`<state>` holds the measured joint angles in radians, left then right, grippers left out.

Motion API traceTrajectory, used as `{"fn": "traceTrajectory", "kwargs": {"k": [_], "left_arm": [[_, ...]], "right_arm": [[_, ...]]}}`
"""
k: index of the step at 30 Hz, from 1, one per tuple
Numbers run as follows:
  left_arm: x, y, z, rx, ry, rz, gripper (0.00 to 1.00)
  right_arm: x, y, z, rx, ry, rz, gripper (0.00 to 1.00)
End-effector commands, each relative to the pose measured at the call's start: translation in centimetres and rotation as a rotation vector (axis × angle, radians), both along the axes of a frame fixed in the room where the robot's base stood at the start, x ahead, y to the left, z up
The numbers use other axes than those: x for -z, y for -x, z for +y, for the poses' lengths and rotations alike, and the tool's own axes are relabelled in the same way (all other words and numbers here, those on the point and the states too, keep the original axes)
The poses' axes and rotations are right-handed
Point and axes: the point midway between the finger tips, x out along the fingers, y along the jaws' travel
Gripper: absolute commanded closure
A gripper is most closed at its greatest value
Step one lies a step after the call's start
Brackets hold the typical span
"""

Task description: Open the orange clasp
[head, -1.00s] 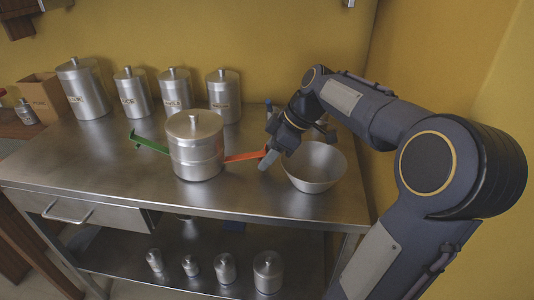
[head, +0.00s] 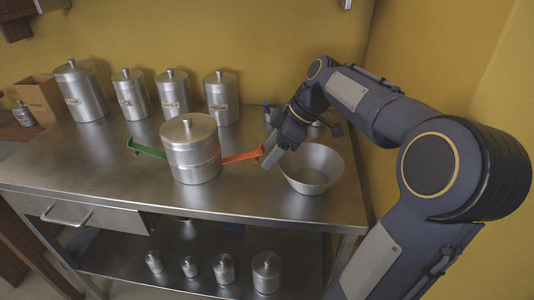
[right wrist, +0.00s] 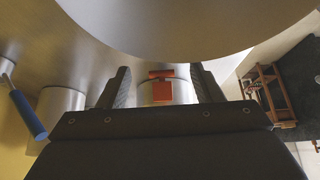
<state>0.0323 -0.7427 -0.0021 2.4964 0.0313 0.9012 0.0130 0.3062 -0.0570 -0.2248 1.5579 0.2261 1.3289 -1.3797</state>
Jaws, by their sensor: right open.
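A large lidded steel canister (head: 191,148) stands on the steel table. An orange clasp (head: 240,157) sticks out from its right side and a green one (head: 147,148) from its left side. My right gripper (head: 270,157) is at the outer end of the orange clasp, left of the bowl. In the right wrist view its two fingers (right wrist: 161,88) are open, with the orange clasp (right wrist: 161,91) showing between them. I cannot tell whether a finger touches it. My left gripper is not in view.
A steel bowl (head: 312,168) stands close beside my right gripper. Several labelled canisters (head: 172,93) line the back wall. A blue-handled thing (right wrist: 27,115) shows in the right wrist view. The table's front left (head: 90,170) is clear.

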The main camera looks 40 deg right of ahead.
Motion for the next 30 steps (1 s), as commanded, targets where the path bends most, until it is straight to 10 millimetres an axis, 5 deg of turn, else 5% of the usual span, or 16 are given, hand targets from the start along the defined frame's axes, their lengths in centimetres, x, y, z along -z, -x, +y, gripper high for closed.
{"fn": "traceTrajectory", "kwargs": {"k": [9, 30], "left_arm": [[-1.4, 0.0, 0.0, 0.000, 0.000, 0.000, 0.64], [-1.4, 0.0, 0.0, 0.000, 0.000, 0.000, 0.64]], "right_arm": [[-4.0, 1.8, -1.7, 0.001, 0.001, 0.000, 0.41], [-4.2, 1.9, -1.8, 0.000, 0.000, 0.002, 0.41]]}}
